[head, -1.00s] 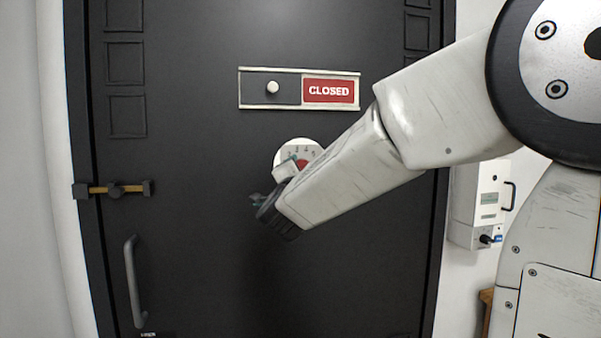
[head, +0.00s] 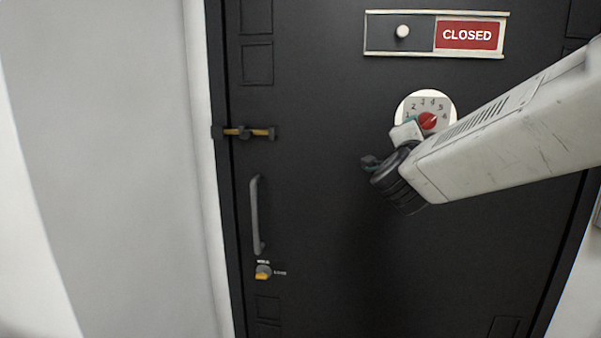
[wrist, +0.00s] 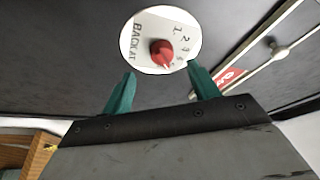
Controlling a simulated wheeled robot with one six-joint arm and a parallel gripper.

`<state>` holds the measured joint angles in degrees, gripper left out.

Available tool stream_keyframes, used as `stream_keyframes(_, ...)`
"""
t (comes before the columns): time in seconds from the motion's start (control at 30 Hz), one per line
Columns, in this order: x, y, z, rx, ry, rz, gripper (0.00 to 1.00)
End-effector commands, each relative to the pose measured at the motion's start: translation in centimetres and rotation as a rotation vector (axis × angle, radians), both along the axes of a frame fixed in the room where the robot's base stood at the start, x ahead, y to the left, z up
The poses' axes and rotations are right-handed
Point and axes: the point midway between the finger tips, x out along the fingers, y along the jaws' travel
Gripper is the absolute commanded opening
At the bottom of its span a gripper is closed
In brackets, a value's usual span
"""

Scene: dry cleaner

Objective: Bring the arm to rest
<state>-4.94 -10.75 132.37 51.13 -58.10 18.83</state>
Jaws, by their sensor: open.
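My arm reaches in from the right in the head view, not folded. My gripper (head: 390,146) is in front of the dark door (head: 320,220), just below and left of a round white dial plate (head: 411,102). In the wrist view its two teal fingers (wrist: 162,78) stand apart with nothing between them. The dial's red knob (wrist: 161,53) shows beyond the fingertips, apart from them. The red knob (head: 428,120) also shows in the head view, partly beside my wrist.
A sliding sign (head: 467,35) reads CLOSED above the dial. A bolt (head: 243,132), a vertical handle (head: 255,215) and a yellow turn knob (head: 263,272) sit along the door's left side. A bare pale wall (head: 110,150) lies to the left.

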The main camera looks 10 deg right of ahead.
Motion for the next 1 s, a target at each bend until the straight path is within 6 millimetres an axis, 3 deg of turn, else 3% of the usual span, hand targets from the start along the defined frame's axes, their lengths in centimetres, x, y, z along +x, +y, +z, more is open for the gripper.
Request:
stream_keyframes(0.07,0.7,0.8,-0.9,0.003,0.051,0.048,0.6)
stream_keyframes(0.2,2.5,4.5,-4.9,-0.02,0.263,0.253,0.6)
stream_keyframes(0.27,2.5,6.7,-6.9,-0.042,0.378,0.369,0.6)
stream_keyframes(0.37,1.0,10.0,-10.1,-0.093,0.573,0.561,0.6)
stream_keyframes(0.47,-2.2,12.7,-13.2,-0.152,0.772,0.739,0.6)
stream_keyframes(0.63,-10.4,14.8,-17.6,-0.265,1.124,0.994,0.6)
stream_keyframes(0.8,-20.5,13.6,-20.3,-0.364,1.482,1.168,0.6)
stream_keyframes(1.0,-30.2,10.3,-20.7,-0.424,1.797,1.223,0.6)
